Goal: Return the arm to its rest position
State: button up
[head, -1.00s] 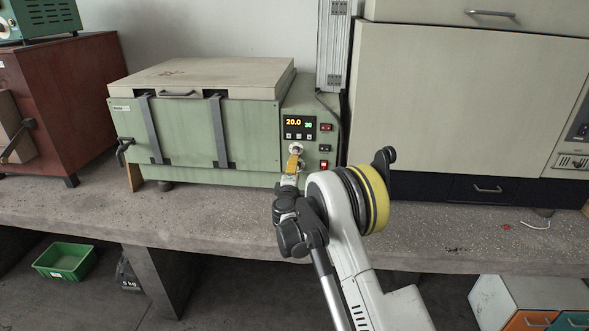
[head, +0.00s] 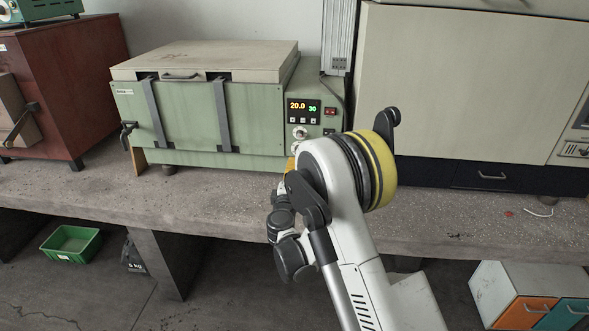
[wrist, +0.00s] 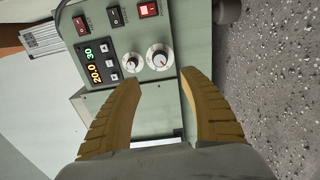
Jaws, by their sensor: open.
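My arm reaches toward the green furnace (head: 190,115) on the bench. My gripper (wrist: 160,82) is open and empty in the wrist view, its two yellow ribbed fingers apart. The control panel lies ahead of the fingertips, with a larger knob (wrist: 159,57) and a smaller knob (wrist: 132,62). The fingers appear clear of both knobs. In the head view, only a bit of yellow finger shows below the upper knob (head: 299,132); my arm hides the rest and the panel's lower part. The display (head: 303,109) reads 20.0 and 30.
A red-brown box (head: 70,90) stands at left and a large cream cabinet (head: 455,90) at right. A green bin (head: 71,243) and coloured drawers (head: 530,300) sit beneath. The bench at right front is mostly clear.

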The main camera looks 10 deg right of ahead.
jog(key=s+d+r+m+g, duration=0.5)
jog(key=s+d+r+m, duration=0.35)
jog(key=s+r, duration=0.45)
jog(key=s+a+f+m+g+y, duration=0.1)
jog(key=s+m+y, duration=0.1)
jog(key=s, duration=0.8)
jog(key=s+a+f+m+g+y, duration=0.1)
jog(key=s+a+f+m+g, duration=0.1)
jog(key=s, duration=0.8)
jog(key=s+a+f+m+g+y, duration=0.1)
jog(key=s+f+m+g+y, duration=0.1)
jog(key=s, duration=0.8)
jog(key=shift+a+y, duration=0.3)
